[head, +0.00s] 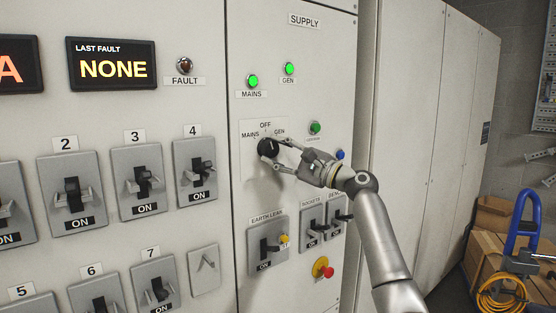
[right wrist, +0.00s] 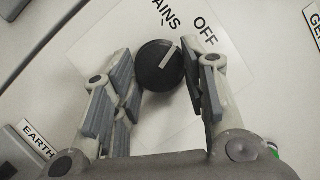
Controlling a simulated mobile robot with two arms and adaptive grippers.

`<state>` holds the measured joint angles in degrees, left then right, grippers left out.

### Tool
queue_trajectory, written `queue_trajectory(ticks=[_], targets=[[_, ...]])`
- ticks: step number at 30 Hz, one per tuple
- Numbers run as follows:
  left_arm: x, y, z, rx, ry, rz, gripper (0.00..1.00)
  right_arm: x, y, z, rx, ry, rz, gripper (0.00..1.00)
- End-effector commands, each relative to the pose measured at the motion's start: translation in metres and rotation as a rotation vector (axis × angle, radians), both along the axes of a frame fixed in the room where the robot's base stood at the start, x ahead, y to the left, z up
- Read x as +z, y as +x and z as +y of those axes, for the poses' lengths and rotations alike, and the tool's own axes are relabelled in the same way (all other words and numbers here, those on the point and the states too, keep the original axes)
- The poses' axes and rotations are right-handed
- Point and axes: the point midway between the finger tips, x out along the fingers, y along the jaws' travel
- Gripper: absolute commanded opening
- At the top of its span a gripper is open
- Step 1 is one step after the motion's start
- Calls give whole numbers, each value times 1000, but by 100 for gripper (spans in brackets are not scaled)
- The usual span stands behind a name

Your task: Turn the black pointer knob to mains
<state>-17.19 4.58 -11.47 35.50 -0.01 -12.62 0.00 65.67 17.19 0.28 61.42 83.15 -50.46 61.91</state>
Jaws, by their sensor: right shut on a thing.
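The black pointer knob (head: 267,148) is on a white plate marked MAINS, OFF and GEN, on the SUPPLY panel. It also shows in the right wrist view (right wrist: 160,66), where its white pointer line lies between the words MAINS and OFF. My right gripper (head: 280,150) reaches in from the right and is shut on the knob. In the right wrist view its fingers (right wrist: 168,85) stand on either side of the knob. The MAINS lamp (head: 252,81) and GEN lamp (head: 289,69) both glow green. My left gripper is not in view.
A green button (head: 314,128) and a blue one (head: 340,155) sit right of the knob. Below are the earth leak switch (head: 268,250) and a red emergency button (head: 322,267). Breaker switches (head: 140,182) line the left panel. A blue trolley (head: 523,220) stands at far right.

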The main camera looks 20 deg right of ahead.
Motion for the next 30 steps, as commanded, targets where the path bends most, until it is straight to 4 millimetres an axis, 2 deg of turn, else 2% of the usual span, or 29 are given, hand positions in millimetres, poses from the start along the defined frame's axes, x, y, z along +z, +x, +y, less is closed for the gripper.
queue_trajectory(ticks=[15, 30], targets=[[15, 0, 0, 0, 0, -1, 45, 4, 1, -1, 1, -398, -140, 16], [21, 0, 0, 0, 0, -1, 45, 3, 1, -1, 1, -532, -188, 16]])
